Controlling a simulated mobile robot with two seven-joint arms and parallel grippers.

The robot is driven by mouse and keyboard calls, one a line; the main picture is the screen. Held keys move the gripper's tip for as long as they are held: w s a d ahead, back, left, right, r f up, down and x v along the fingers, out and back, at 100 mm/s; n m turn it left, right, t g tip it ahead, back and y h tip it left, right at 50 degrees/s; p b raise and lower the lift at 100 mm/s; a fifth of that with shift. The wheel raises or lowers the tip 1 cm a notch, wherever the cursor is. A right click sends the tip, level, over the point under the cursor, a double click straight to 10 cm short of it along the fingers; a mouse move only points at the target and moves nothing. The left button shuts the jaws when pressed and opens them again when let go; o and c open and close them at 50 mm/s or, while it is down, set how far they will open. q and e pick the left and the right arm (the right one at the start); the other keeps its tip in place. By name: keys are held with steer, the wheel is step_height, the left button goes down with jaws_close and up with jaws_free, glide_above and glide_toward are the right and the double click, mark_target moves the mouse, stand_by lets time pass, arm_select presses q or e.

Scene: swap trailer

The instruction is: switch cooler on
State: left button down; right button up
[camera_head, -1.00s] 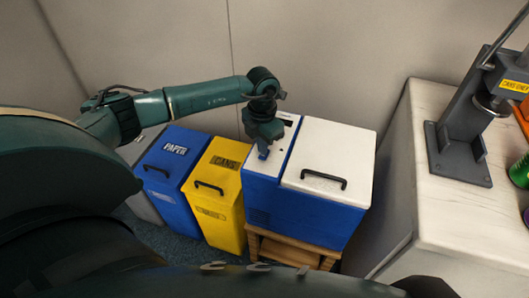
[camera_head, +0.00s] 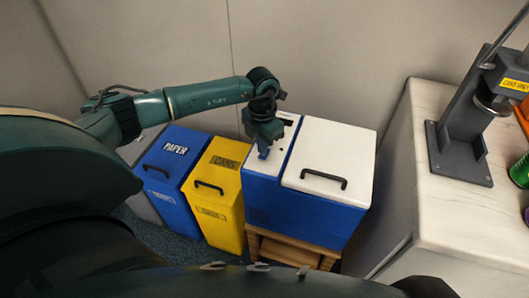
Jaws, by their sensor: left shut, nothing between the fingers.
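The cooler (camera_head: 306,210) is a blue box with a white top, standing on a wooden stand. Its wide white lid (camera_head: 337,150) is closed and has a black handle. A narrow white panel (camera_head: 262,166) runs along the left part of its top. My left gripper (camera_head: 263,154) is shut and points down over that panel, at or very near its surface. A small blue piece shows at the fingertips. The gripper hides part of the panel, and I cannot make out a switch under it. My right gripper is not in view.
A yellow cans bin (camera_head: 223,217) and a blue paper bin (camera_head: 176,190) stand left of the cooler. At right, a pale counter (camera_head: 448,215) carries a grey can press (camera_head: 458,150) and a green can (camera_head: 519,171). The wooden stand (camera_head: 290,250) is under the cooler.

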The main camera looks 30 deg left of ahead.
arm_select(q)
steer(key=shift+f+b, duration=0.55)
steer(key=shift+f, duration=0.3)
stand_by(0.3)
steer(key=shift+r+p, duration=2.65)
steer(key=shift+r, duration=0.95)
steer(key=shift+d+f, duration=0.1)
